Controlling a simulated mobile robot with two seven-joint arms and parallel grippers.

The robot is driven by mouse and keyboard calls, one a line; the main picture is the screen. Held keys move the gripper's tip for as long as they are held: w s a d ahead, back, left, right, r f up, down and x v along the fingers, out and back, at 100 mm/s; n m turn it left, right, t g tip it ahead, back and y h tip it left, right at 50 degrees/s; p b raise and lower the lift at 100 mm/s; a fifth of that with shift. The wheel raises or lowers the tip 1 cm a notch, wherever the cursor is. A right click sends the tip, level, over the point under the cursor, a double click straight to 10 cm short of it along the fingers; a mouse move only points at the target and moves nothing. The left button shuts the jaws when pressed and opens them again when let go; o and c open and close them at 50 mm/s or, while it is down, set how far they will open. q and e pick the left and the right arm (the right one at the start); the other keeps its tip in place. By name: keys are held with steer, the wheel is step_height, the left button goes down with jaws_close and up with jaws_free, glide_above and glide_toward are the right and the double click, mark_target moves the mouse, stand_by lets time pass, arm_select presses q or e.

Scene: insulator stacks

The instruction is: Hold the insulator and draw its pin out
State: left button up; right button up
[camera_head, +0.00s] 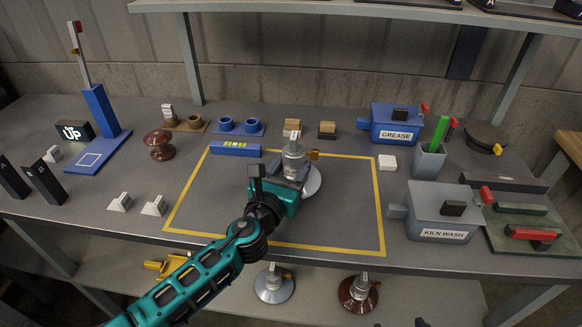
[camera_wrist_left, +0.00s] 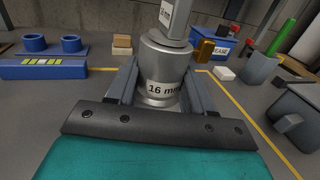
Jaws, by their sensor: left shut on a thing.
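A grey insulator (camera_head: 311,182) with a metal cap (camera_head: 293,160) stands upright inside the yellow-outlined area of the table. My left gripper (camera_head: 289,177) is shut on the insulator's cap from the near side. The insulator's lower part is mostly hidden behind my gripper. My right gripper is not in view.
A blue GREASE box (camera_head: 392,130) and a grey KILN WASH box (camera_head: 440,210) stand at the right, with a grey cup (camera_head: 428,162) between. A white block (camera_head: 387,162) lies by the yellow line. More insulators (camera_head: 274,283) stand on the lower shelf.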

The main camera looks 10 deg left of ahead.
mark_target(291, 176)
arm_select(q)
steer(key=shift+f+b, duration=1.3)
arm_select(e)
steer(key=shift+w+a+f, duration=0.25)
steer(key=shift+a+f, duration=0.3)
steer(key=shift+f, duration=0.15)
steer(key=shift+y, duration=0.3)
arm_select(q)
steer(key=shift+f, duration=0.2)
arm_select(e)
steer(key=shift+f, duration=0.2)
arm_select(q)
steer(key=shift+f, duration=0.2)
